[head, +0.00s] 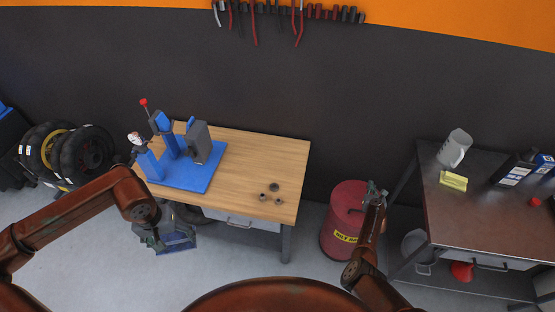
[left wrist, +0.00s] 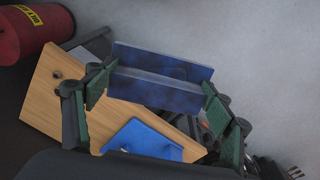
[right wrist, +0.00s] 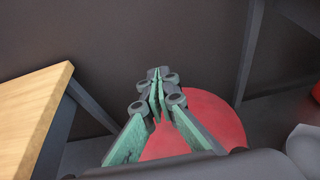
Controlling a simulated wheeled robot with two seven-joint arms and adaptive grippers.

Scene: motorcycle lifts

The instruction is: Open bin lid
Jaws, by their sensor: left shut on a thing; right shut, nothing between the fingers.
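The red bin (head: 340,235) with a yellow label stands on the floor between the wooden bench and the dark metal table. Its round red lid (head: 350,195) looks closed; it also shows in the right wrist view (right wrist: 217,112), partly hidden by my fingers. My right gripper (head: 374,190) is shut and empty, over the right side of the lid; I cannot tell whether it touches. It also shows in the right wrist view (right wrist: 156,80). My left gripper (head: 168,238) is shut on a blue angled piece (left wrist: 165,72), low beside the front of the wooden bench.
The wooden bench (head: 255,165) carries a blue fixture (head: 190,175) and small round parts. The metal table (head: 460,210) on the right holds a white jug (head: 454,148) and boxes. A grey bucket (head: 417,247) is beneath it. Tyres (head: 68,155) stand at left.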

